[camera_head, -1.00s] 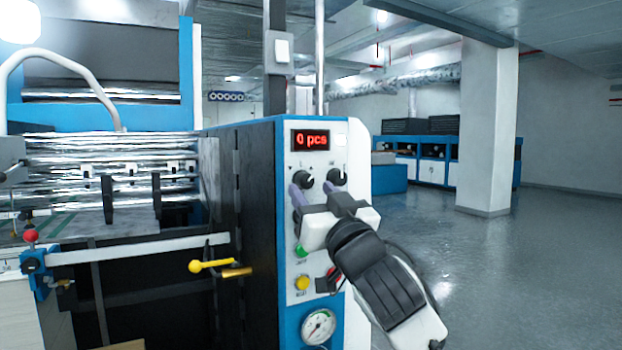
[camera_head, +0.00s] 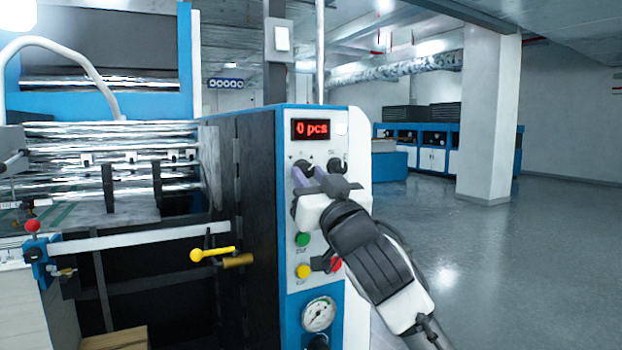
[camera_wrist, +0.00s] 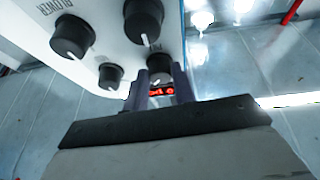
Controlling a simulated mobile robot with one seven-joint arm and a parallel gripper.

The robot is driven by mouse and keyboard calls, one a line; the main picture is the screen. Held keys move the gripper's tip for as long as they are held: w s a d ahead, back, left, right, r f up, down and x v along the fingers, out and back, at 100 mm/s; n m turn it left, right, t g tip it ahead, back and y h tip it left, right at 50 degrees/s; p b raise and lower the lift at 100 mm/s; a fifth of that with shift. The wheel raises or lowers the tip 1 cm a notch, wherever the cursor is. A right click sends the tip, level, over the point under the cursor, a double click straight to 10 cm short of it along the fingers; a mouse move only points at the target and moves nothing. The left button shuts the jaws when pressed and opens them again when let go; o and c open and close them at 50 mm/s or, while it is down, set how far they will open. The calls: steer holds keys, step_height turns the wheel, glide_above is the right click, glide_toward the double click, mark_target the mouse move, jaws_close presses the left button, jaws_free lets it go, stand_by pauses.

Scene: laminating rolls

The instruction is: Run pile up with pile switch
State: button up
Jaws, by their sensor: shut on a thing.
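The pile switch (camera_head: 303,166) is the upper left black knob on the machine's white control panel, just below the red display (camera_head: 310,129), which reads 0 pcs. Small arrow marks show above the knob; its lettering is too small to read. My gripper (camera_head: 309,174) reaches in from the lower right and is shut on this knob. In the wrist view the two fingers stand on either side of the knob (camera_wrist: 160,68), with the display partly visible between them. The gripper hides part of the panel below. A pale stack (camera_head: 22,310) stands at the lower left.
Another knob (camera_head: 337,166) sits close to the right of the gripper. Green (camera_head: 302,240), yellow (camera_head: 303,271) and red (camera_head: 336,265) buttons lie below, above a gauge (camera_head: 318,314). A yellow-handled lever (camera_head: 212,253) projects at left. The floor (camera_head: 480,260) at right is clear.

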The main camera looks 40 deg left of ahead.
steer(key=shift+n, duration=0.3)
steer(key=n+g, duration=0.1)
steer(key=n, duration=0.1)
steer(key=n+g+y, duration=0.1)
steer(key=n, duration=0.1)
steer(key=n+g+p, duration=0.1)
steer(key=n, duration=0.1)
steer(key=shift+w+d+r+g, duration=0.1)
steer(key=shift+w+r+g, duration=0.05)
steer(key=shift+w+g, duration=0.15)
steer(key=n+g+p, duration=0.1)
steer(key=n+g, duration=0.1)
steer(key=n, duration=0.2)
steer(key=shift+w+d+r+n, duration=0.1)
steer(key=shift+n, duration=0.3)
steer(key=shift+n+g+p, duration=0.4)
steer(key=shift+n+p, duration=0.05)
steer(key=shift+n, duration=0.35)
steer(key=o, duration=1)
